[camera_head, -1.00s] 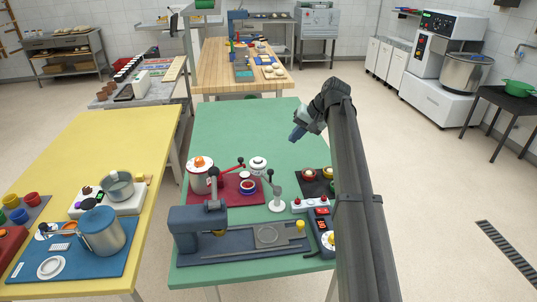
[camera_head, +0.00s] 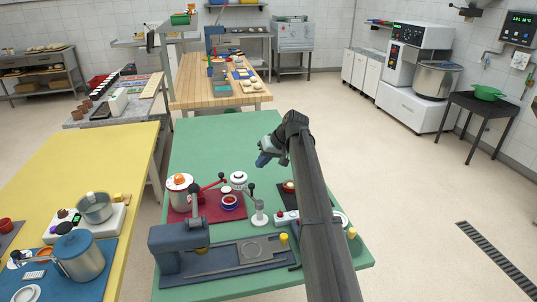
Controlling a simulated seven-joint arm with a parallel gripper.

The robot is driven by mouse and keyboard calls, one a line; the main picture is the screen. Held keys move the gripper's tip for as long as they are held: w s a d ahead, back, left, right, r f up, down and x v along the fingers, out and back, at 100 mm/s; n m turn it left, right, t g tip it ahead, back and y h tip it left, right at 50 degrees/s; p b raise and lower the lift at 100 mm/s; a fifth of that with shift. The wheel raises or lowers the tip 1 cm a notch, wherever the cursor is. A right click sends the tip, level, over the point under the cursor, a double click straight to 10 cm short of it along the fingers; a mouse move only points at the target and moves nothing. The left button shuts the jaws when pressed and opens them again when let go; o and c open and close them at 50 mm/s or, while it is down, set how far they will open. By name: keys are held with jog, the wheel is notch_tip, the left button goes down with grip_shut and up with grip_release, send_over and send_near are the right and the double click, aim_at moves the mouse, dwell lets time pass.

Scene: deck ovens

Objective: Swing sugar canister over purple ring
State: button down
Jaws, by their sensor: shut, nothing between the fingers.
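A white canister with an orange top (camera_head: 180,190) stands at the left of a red mat (camera_head: 205,214) on the green table. A smaller white lidded canister (camera_head: 239,180) stands at the mat's back right. I cannot tell which one holds sugar. A red lever with a dark knob (camera_head: 221,177) reaches between them. In front of the smaller canister is a round white piece with red and blue-purple rings (camera_head: 229,201); I cannot tell if this is the purple ring. My gripper (camera_head: 262,161) is shut and empty, above the table, behind and right of the mat, touching nothing.
A blue-grey press (camera_head: 180,247) stands on a dark board at the front. A white stand with a dark knob (camera_head: 258,218) is right of the mat. The far green tabletop (camera_head: 215,135) is clear.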

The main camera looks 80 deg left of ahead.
aim_at(243, 174)
jog(key=shift+s+a+f, duration=0.1)
jog(key=shift+s+f, duration=0.25)
jog(key=shift+s, duration=0.45)
jog(key=shift+s+f, duration=0.4)
jog(key=shift+s, duration=0.35)
jog(key=shift+s+a+f, duration=0.1)
jog(key=shift+s+f, duration=0.25)
jog(key=shift+s, duration=0.45)
